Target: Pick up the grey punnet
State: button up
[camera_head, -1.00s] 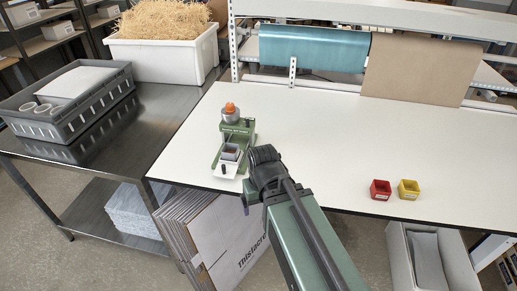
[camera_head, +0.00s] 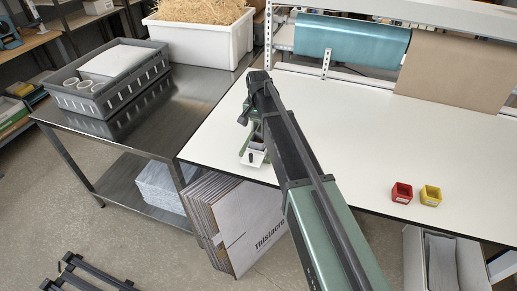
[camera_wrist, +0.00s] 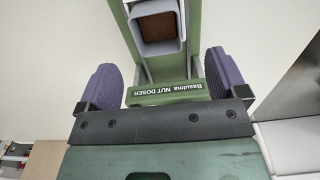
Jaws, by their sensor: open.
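The grey punnet (camera_wrist: 161,47) sits in the green nut doser (camera_wrist: 160,93) at the top of the wrist view, with brown showing inside it. My gripper (camera_wrist: 163,80) is open, its two purple-padded fingers apart to the left and right of the doser's labelled body. The punnet lies beyond the fingertips in that view, and nothing is between the pads except the doser below. In the head view my arm covers most of the doser (camera_head: 253,157); only its lower front end shows, and the punnet is mostly hidden there.
The doser stands near the front left of the white bench (camera_head: 350,140). A red bin (camera_head: 401,193) and a yellow bin (camera_head: 430,195) stand at the bench's front right. A steel table (camera_head: 180,105) on the left holds a grey crate (camera_head: 115,95) and a white tub of straw (camera_head: 205,45).

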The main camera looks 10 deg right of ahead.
aim_at(258, 138)
notch_tip(258, 138, down, 8)
jog(key=b, duration=0.6)
jog(key=shift+s+r, duration=0.15)
jog(key=shift+r, duration=0.25)
jog(key=c, duration=1.1)
jog(key=shift+o, duration=0.2)
jog(key=shift+r+p, duration=0.1)
jog(key=shift+p, duration=0.2)
